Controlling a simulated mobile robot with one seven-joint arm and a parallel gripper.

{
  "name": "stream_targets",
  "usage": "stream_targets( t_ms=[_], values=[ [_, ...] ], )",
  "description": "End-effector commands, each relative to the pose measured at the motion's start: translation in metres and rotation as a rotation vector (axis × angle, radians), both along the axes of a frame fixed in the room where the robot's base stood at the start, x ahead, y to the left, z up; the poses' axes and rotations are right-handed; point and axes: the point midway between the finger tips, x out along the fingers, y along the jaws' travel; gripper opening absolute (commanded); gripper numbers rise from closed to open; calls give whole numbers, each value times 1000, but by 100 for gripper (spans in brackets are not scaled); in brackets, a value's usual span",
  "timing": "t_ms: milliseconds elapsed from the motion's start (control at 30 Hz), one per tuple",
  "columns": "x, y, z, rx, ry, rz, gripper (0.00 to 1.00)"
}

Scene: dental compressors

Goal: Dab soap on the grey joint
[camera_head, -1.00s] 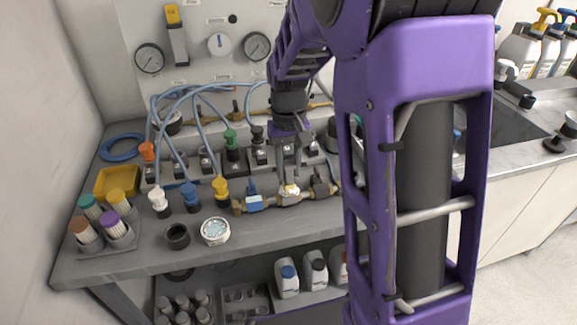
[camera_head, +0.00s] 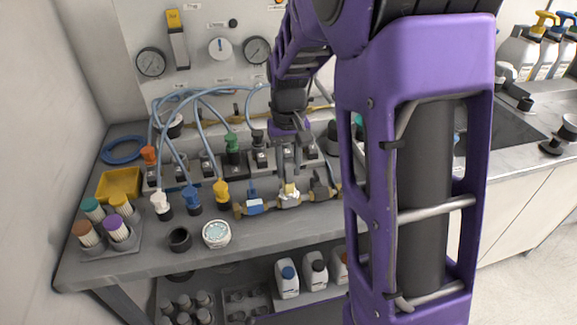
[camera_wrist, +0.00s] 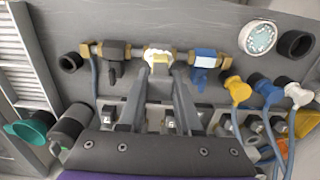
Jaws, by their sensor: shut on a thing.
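My gripper (camera_wrist: 162,72) reaches down over the brass pipe at the front of the grey bench; it also shows in the head view (camera_head: 290,176). Its fingers are shut on a small cream-white piece (camera_wrist: 158,54), which sits at the pipe's middle fitting. The piece also shows in the head view (camera_head: 290,194). Whether it is part of the fitting or rests against it, I cannot tell. The grey joint (camera_wrist: 116,52) is beside it, left in the wrist view and right in the head view (camera_head: 320,186). A blue joint (camera_wrist: 205,60) is on the other side.
Yellow (camera_head: 221,191), blue (camera_head: 190,195) and white (camera_head: 159,202) hose plugs stand to the left. A round tin (camera_head: 216,234) and a black ring (camera_head: 180,240) are near the front edge. Blue hoses loop behind. My arm hides the bench's right part.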

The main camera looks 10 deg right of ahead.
Motion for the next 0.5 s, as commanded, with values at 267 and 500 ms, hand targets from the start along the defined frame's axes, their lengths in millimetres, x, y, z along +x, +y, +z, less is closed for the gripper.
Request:
stream_targets(
  t_ms=[267, 500],
  values=[
    [0, 0, 27, 0, -1, 0, 0],
    [0, 0, 47, 0, -2, 0, 0]
  ],
)
